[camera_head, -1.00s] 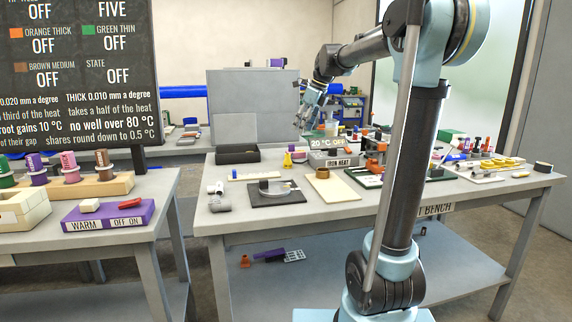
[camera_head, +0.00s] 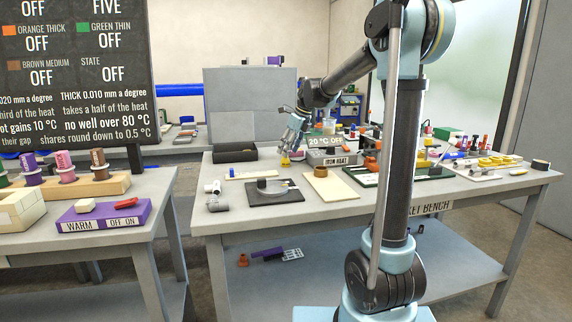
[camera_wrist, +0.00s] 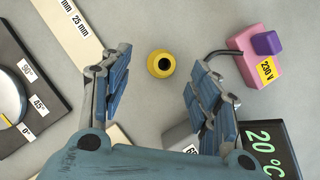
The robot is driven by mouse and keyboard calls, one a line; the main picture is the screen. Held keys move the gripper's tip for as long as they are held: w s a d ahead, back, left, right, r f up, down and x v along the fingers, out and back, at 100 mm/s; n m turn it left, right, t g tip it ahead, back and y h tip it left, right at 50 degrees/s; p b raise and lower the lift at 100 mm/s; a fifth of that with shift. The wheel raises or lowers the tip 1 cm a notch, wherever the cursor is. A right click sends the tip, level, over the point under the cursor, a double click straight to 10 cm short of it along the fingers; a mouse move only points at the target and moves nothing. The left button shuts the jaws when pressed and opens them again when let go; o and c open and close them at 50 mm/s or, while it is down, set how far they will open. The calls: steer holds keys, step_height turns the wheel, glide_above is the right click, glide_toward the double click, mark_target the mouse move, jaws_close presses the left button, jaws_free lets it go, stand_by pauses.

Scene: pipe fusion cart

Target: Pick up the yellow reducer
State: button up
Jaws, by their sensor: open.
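The yellow reducer (camera_wrist: 161,64) is a small round piece with a dark hole in its top. In the wrist view it stands on the grey bench top between and just beyond my open fingers. My gripper (camera_wrist: 158,84) is open and empty, and no finger is seen touching the reducer. In the head view my gripper (camera_head: 290,146) points down over the bench, and the yellow reducer (camera_head: 285,160) shows just below it, partly hidden by the fingers.
A pink and purple block (camera_wrist: 258,58) marked 230 V lies right of the reducer. A ruler strip (camera_wrist: 72,25) and a dark angle plate (camera_wrist: 30,90) lie to the left. A display box (camera_wrist: 268,150) reading 20 °C stands at lower right.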

mark_target(286, 160)
steer(key=shift+x, duration=2.65)
steer(key=shift+w+d, duration=0.1)
steer(key=shift+w, duration=0.05)
steer(key=c, duration=1)
